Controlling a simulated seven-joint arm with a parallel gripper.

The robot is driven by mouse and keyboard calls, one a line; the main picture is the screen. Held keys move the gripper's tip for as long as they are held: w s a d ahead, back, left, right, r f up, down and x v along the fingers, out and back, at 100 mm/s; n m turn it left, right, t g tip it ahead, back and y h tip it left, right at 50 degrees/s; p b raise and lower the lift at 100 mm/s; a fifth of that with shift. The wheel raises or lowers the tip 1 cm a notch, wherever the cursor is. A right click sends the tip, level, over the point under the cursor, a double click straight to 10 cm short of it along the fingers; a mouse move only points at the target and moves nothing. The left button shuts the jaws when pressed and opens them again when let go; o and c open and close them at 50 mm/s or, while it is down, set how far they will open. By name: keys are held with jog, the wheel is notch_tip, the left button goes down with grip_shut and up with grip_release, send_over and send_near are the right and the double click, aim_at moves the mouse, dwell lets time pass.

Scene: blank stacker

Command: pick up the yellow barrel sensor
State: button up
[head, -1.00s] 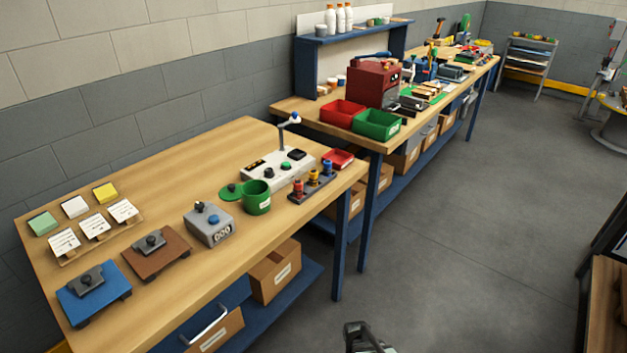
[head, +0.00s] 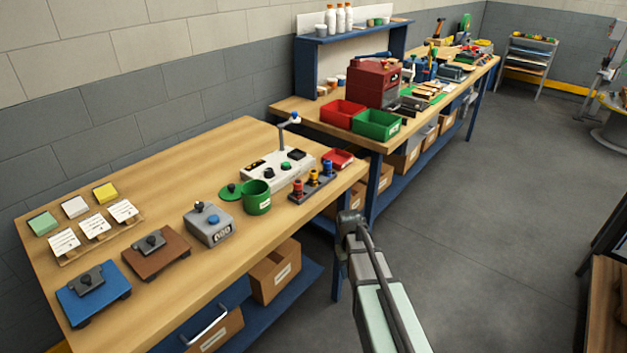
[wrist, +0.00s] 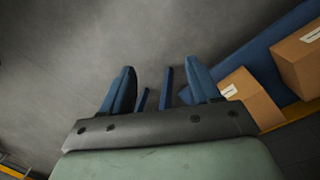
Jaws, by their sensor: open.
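The yellow barrel sensor (head: 313,176) stands upright in a dark rack (head: 319,187) near the right front edge of the near bench. It is the middle one, between a red sensor (head: 298,187) and a blue sensor (head: 327,166). My gripper (head: 349,219) is in front of the bench's right end, to the right of and nearer than the rack, apart from it. In the wrist view my gripper (wrist: 160,70) has its two blue fingers spread with nothing between them. The sensors do not show in the wrist view.
Boxes (head: 275,271) sit on the shelf under the bench. The floor (head: 470,240) to the right is open.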

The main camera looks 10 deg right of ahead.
jog(key=w+a+r+t, duration=0.1)
jog(key=w+r, duration=0.4)
jog(key=r, duration=0.4)
jog(key=w+a+r+t, duration=0.1)
jog(key=w+r, duration=0.4)
jog(key=r, duration=0.4)
jog(key=n+t+y, duration=0.3)
send_near(314, 171)
jog(key=shift+x, duration=5.45)
jog(key=shift+c, duration=0.2)
grip_shut()
notch_tip(314, 171, up, 10)
jog(key=shift+r, duration=0.1)
